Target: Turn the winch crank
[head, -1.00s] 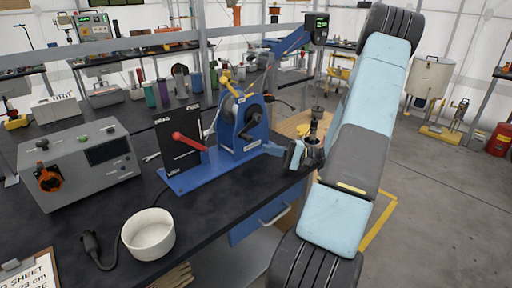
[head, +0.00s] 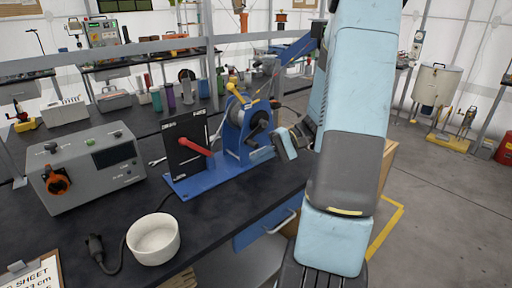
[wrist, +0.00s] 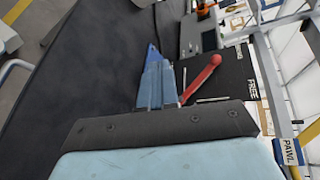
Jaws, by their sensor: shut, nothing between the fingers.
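The winch (head: 234,135) stands on a blue base plate on the black bench, with a blue frame and a dark hub on its right face. The crank is partly hidden behind my gripper and arm, so I cannot tell its angle. A black panel with a red lever (head: 197,146) stands at its left; the lever also shows in the wrist view (wrist: 203,77). My gripper (head: 284,146) is shut and empty, just right of the winch's lower front. In the wrist view its fingers (wrist: 161,88) point toward the blue base. I cannot tell whether they touch anything.
A grey control box (head: 85,170) stands on the left of the bench. A white bowl (head: 152,239) and a cable plug (head: 99,250) lie at the front. A yellow-tipped pawl lever (head: 232,88) rises above the winch. A label reading PAWL (wrist: 289,151) shows at right.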

